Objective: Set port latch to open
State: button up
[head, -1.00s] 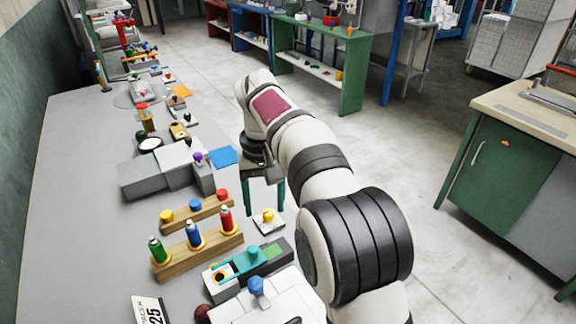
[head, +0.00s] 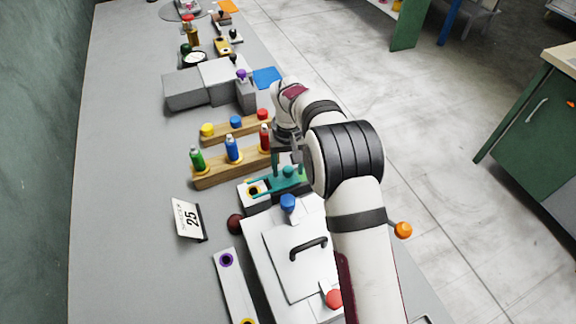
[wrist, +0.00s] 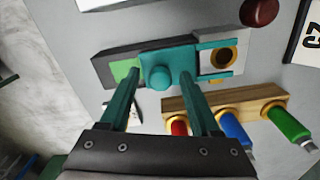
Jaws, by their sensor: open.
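The port latch is a teal slider (head: 275,184) with a round teal knob (wrist: 160,77) on a grey base (wrist: 104,68). A green patch (wrist: 124,69) shows at one end of the base. A yellow-ringed dark port (wrist: 222,57) shows uncovered at the other end; it is also visible in the head view (head: 254,189). My gripper (wrist: 160,73) is open and empty. In the wrist view its two teal fingers lie on either side of the knob. I cannot tell whether the tips are level with the knob or above it. My arm partly hides the latch's right end in the head view.
A wooden rack (head: 233,169) with green, blue and red bottles stands close behind the latch. A white box (head: 260,250) with a black handle and blue knob (head: 288,202) is in front.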

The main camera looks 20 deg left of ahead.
grip_shut()
dwell(0.3)
dwell(1.1)
